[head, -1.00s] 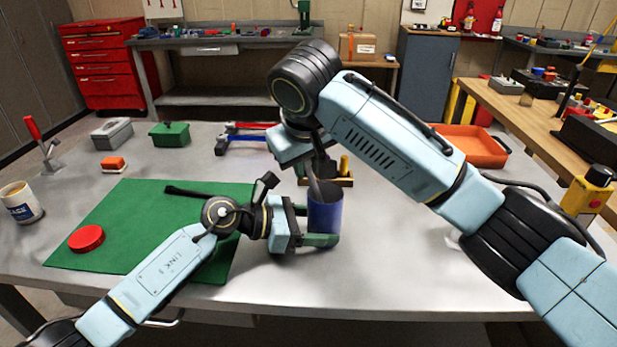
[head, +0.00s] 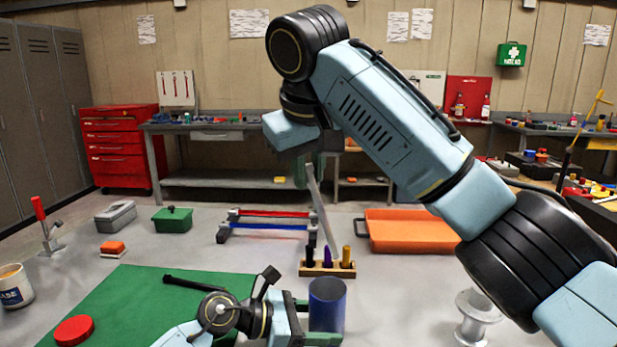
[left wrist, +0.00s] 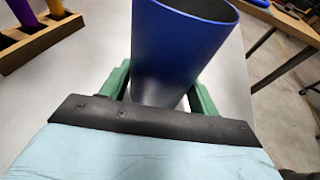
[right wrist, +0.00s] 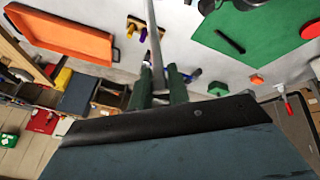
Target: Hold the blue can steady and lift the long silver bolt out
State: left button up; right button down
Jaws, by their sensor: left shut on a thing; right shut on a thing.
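The blue can (head: 327,306) stands upright near the table's front, its open top facing up. My left gripper (head: 322,339) is shut on it low down; in the left wrist view the green fingers (left wrist: 160,92) press the can (left wrist: 178,45) from both sides. No bolt shows in the can's visible mouth. My right gripper (head: 309,168) is shut on the upper end of the long silver bolt (head: 320,210), high above the table. The bolt hangs slightly tilted, its lower end above the can's rim. It also shows between the right fingers (right wrist: 160,85) in the right wrist view.
A wooden block (head: 328,268) with coloured pegs stands just behind the can. An orange tray (head: 410,231) lies behind to the right, a metal spool (head: 478,310) at the right. A green mat (head: 130,305) with a red lid (head: 74,330) lies left.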

pick_arm(q)
jog(key=o, duration=1)
